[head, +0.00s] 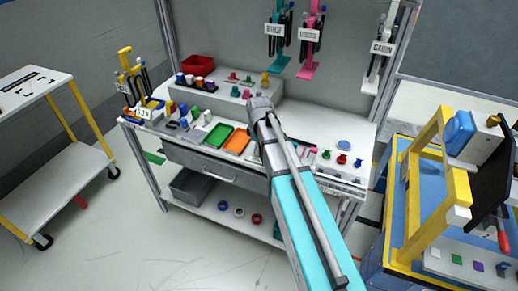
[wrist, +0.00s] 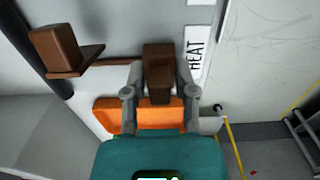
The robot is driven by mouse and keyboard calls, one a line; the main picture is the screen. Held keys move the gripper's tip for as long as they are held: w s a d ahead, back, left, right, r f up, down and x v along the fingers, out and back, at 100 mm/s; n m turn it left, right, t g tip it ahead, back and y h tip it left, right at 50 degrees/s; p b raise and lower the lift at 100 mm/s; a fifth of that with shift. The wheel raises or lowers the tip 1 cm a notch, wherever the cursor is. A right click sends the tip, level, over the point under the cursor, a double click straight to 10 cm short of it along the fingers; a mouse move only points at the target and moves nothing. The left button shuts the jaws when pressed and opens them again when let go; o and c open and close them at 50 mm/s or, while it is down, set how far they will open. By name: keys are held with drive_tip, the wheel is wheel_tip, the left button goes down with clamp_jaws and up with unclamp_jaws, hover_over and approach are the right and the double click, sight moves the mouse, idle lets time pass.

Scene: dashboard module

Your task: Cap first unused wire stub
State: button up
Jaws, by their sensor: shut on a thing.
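In the wrist view my gripper (wrist: 159,84) is shut on a small brown block (wrist: 158,58), one finger on each side of it. A thin brown strip (wrist: 112,61) runs leftward from near the held block; I cannot tell whether they touch. A larger brown piece (wrist: 55,48) with a flat foot stands to the left. An orange block (wrist: 110,112) shows behind and below the fingers. I cannot make out for certain which part is the wire stub. In the head view my arm reaches over the workbench and hides the fingers and the held block.
A white label reading HEAT (wrist: 196,52) lies right of the gripper. The workbench (head: 322,131) carries a green tray (head: 217,136), an orange tray (head: 238,141), a red bin (head: 198,65) and several small coloured parts. A yellow-framed module (head: 432,215) stands at right, a cart (head: 60,178) at left.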

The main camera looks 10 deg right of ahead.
drive_tip(key=o, duration=0.8)
drive_tip(key=shift+r, duration=0.15)
drive_tip(key=shift+r+p, duration=0.75)
drive_tip(key=shift+p, duration=0.2)
drive_tip(key=shift+f+b, duration=1.05)
drive_tip(key=shift+f, duration=0.05)
wheel_tip(320, 180, up, 8)
drive_tip(key=p, duration=0.8)
drive_tip(key=shift+r, duration=0.25)
